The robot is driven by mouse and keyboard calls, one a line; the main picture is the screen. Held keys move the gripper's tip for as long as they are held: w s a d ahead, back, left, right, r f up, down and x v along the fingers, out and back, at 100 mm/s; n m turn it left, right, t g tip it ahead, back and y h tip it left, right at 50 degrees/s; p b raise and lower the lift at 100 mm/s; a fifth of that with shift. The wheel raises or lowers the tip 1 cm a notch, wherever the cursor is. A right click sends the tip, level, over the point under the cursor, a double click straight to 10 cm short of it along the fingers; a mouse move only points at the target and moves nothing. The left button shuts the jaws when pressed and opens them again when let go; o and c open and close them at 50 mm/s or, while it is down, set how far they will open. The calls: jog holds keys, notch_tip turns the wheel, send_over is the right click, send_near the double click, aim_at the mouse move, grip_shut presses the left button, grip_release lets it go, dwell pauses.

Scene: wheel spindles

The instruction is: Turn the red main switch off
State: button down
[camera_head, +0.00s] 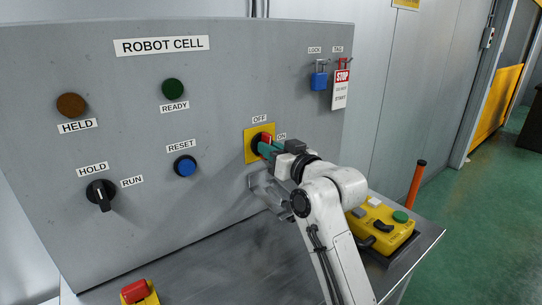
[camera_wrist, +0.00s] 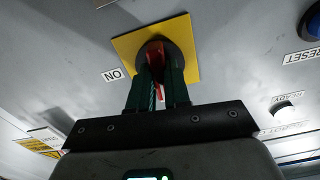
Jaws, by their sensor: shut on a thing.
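The red main switch (camera_head: 266,138) sits on a yellow square plate (camera_head: 250,155) on the grey panel, with an OFF label above and an ON label to the right. Its red handle also shows in the wrist view (camera_wrist: 156,56), in front of a dark round base. My gripper (camera_head: 266,148) reaches it from the lower right. In the wrist view the green fingers (camera_wrist: 158,75) stand on both sides of the handle and are shut on it. The fingers cover much of the handle, so I cannot tell exactly which label it points to.
A blue padlock (camera_head: 319,80) and a STOP tag (camera_head: 341,88) hang above right. The blue RESET button (camera_head: 185,166) and black HOLD/RUN knob (camera_head: 101,194) are to the left. A yellow pendant (camera_head: 380,228) and a red-topped yellow box (camera_head: 138,292) rest on the metal shelf (camera_head: 225,270).

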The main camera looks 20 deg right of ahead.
jog(key=shift+f+n+b, duration=0.15)
jog(key=shift+n+b, duration=0.15)
jog(key=shift+n, duration=0.3)
jog(key=c, duration=1.1)
grip_release()
jog(key=b+v, duration=0.1)
jog(key=v, duration=0.9)
jog(key=shift+s+d, duration=0.15)
jog(key=shift+s, duration=0.25)
